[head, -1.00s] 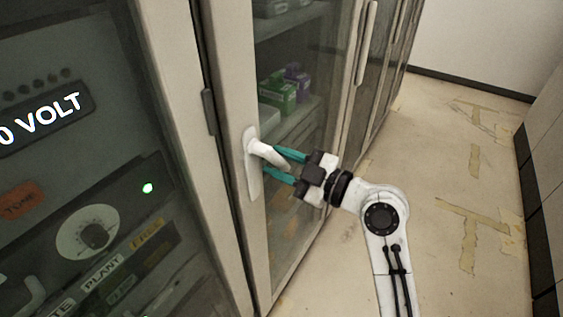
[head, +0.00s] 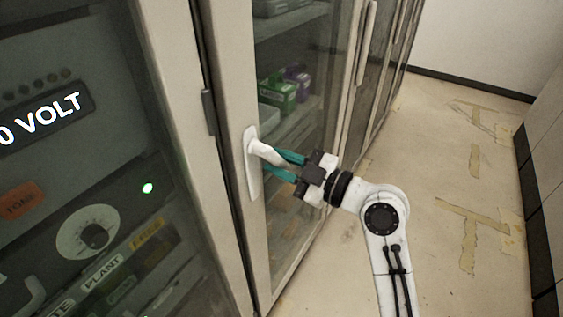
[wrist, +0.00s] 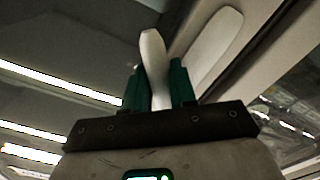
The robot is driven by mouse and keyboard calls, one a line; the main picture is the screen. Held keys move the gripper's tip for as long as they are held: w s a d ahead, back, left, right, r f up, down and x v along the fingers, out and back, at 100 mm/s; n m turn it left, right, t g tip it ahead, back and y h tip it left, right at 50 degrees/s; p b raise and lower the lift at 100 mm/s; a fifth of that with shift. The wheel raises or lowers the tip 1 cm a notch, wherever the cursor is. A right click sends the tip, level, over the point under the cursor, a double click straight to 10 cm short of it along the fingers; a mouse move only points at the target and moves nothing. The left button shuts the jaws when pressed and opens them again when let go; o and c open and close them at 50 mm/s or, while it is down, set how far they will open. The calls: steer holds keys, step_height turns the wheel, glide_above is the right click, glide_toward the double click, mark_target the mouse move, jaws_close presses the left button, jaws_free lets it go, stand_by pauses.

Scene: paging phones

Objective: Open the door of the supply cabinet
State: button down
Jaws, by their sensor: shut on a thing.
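The supply cabinet's door is a pale frame (head: 228,75) around a dark glass pane, and it appears shut. Its white handle (head: 262,150) is a curved lever on an oblong plate on the door's left frame. My gripper (head: 285,165) has teal fingers, one on each side of the handle's free end, and is shut on it. In the wrist view the handle (wrist: 154,60) stands between the two green fingers (wrist: 159,90), with its pale plate (wrist: 215,48) behind to the right.
Green and purple boxes (head: 283,93) stand on a shelf behind the glass. A dark control panel (head: 90,200) behind another pane fills the left. More cabinet doors run to the back. The taped floor (head: 450,160) to the right is clear, up to a cabinet row (head: 543,170) at the right edge.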

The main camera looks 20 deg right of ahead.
steer(key=shift+d, duration=0.1)
steer(key=shift+b+v, duration=0.75)
steer(key=shift+v, duration=0.1)
steer(key=shift+s+d+n+g+y+b, duration=0.65)
steer(key=shift+s+d+b, duration=0.35)
steer(key=shift+s+d, duration=0.35)
steer(key=shift+d, duration=0.1)
steer(key=shift+n+g+y, duration=0.55)
steer(key=shift+g+y, duration=0.1)
steer(key=shift+y, duration=0.1)
steer(key=shift+b+v, duration=1.3)
steer(key=shift+v, duration=1.5)
steer(key=shift+w, duration=0.1)
